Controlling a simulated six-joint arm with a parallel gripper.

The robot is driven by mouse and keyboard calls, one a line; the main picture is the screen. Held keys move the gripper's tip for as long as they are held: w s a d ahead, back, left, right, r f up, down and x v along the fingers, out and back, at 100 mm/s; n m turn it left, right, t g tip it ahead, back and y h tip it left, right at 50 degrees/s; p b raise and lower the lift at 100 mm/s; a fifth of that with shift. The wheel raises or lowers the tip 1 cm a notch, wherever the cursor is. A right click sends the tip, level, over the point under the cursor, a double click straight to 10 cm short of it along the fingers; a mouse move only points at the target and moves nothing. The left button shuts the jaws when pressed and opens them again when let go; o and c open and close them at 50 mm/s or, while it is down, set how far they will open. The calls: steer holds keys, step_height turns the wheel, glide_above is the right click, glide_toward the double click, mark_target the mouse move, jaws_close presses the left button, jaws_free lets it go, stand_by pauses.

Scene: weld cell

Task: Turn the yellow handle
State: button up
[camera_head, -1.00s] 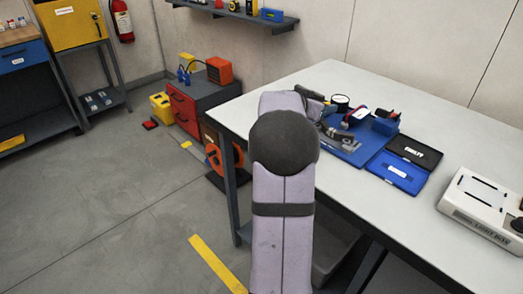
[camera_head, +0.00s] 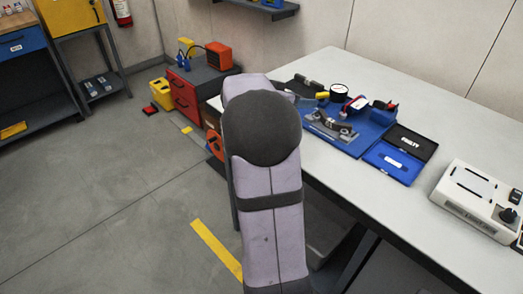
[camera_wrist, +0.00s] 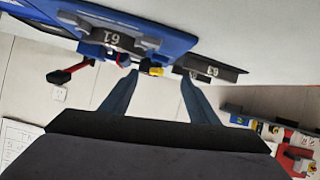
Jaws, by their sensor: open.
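A small yellow handle (camera_head: 322,96) shows at the back left of the blue fixture plate (camera_head: 362,142) on the white bench. In the wrist view the yellow handle (camera_wrist: 157,70) lies near the plate's edge, just beyond and between my fingertips. My gripper (camera_wrist: 158,77) is open, with nothing between its two blue-grey fingers, and I see no contact. A red lever (camera_wrist: 68,75) and a grey block marked 61 (camera_wrist: 112,37) sit beside the yellow handle.
A dark bracket (camera_wrist: 210,68) stands right of the yellow handle in the wrist view. A blue and black open case (camera_head: 395,162) and a white light box (camera_head: 475,200) are on the bench. A red-drawer cabinet (camera_head: 186,97) stands behind.

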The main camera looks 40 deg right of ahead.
steer(key=a+n+p, duration=0.1)
steer(key=a+n, duration=0.1)
steer(key=a, duration=0.1)
steer(key=s+a+f+n+y+p, duration=0.1)
steer(key=a+n+p, duration=0.1)
steer(key=a, duration=0.2)
steer(key=a+n+y+p, duration=0.1)
steer(key=a+n, duration=0.1)
steer(key=a, duration=0.1)
steer(key=shift+s+a+f+p, duration=0.15)
steer(key=shift+s+a+p, duration=0.1)
steer(key=shift+p, duration=0.15)
steer(key=s+a+f+n+g+y+p, duration=0.1)
steer(key=s+a+n+p, duration=0.3)
steer(key=a, duration=0.6)
steer(key=shift+s+a+f+n+y, duration=0.3)
steer(key=shift+s+n+y, duration=0.4)
steer(key=shift+n, duration=0.5)
steer(key=shift+w, duration=0.1)
steer(key=shift+c, duration=0.6)
